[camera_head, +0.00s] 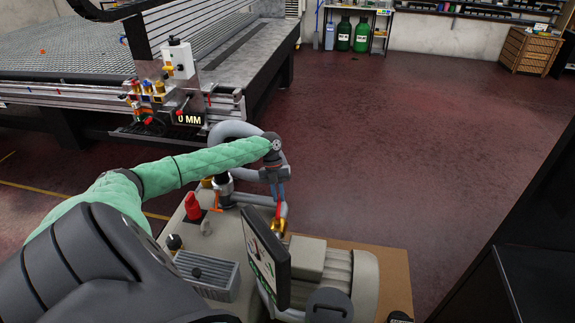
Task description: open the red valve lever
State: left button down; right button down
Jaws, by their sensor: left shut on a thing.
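My left gripper (277,194) comes in from the left on the green-sleeved arm and points down over the pump unit (309,258). It is shut on the red valve lever (278,211), a small red piece just above a brass-coloured valve body (278,228). The lever's upper part is hidden between the fingers, and its exact angle is hard to tell. The valve sits on grey piping behind a tilted gauge panel (265,255). My right gripper is out of view.
A red knob (193,207) and a ribbed grey box (207,275) stand left of the valve. A grey hose (232,129) loops behind the gripper. The grid table (75,60) with its control panel is at the back left. Open red floor (420,150) lies to the right.

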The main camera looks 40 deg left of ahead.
pick_arm(q)
jog(key=shift+w, duration=0.1)
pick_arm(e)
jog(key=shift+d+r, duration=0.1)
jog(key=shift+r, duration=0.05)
pick_arm(q)
jog(key=c, duration=1.4)
grip_release()
jog(key=shift+r, duration=0.1)
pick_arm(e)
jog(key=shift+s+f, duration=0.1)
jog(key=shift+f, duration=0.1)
